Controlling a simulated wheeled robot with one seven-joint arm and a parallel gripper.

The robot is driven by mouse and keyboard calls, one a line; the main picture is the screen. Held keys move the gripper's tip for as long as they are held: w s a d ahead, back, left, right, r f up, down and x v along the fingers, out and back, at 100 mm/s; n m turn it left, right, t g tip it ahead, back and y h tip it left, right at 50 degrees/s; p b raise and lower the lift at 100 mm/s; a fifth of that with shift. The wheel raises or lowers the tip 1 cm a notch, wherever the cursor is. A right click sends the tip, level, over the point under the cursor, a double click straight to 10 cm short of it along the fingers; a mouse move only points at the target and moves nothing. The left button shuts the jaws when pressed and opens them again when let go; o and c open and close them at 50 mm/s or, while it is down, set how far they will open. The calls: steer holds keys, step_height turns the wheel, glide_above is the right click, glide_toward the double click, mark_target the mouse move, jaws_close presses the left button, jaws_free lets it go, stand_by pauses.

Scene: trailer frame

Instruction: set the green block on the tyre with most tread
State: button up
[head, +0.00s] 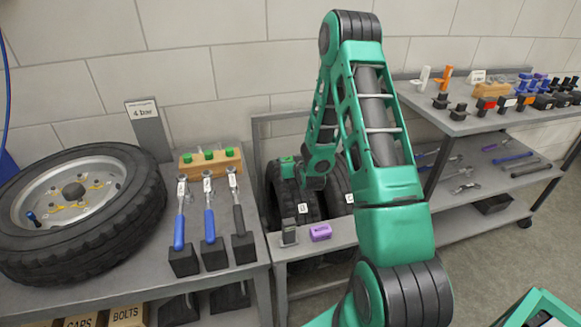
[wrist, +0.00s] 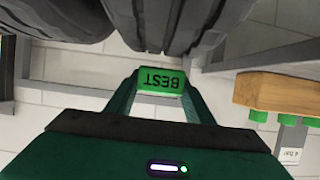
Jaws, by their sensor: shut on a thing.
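The green block (wrist: 161,80) is between my gripper's fingers (wrist: 160,92) in the wrist view; its label reads BEST, upside down. In the head view the green block (head: 287,166) shows small, at the top of the left standing tyre (head: 292,198). My gripper (head: 296,170) is shut on it. A second tyre (head: 340,180) stands to the right, partly hidden by my arm. Both have white letter tags in front. In the wrist view the dark tyre treads (wrist: 168,20) fill the top, close to the block. I cannot tell whether block and tyre touch.
A purple block (head: 320,232) and a small grey gauge (head: 289,232) sit on the rack's front ledge. The left bench holds a large wheel (head: 130,205), several tools and a wooden holder (head: 211,163) with green pieces. A shelf unit (head: 480,122) with parts stands right.

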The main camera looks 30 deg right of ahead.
steer(key=shift+f, duration=1.25)
steer(key=o, duration=1.1)
steer(key=shift+f, duration=0.1)
steer(key=v, duration=1.1)
steer(key=shift+w, duration=0.1)
steer(key=shift+s+a+r, duration=0.15)
steer(key=shift+s+r, duration=0.15)
steer(key=shift+s, duration=0.1)
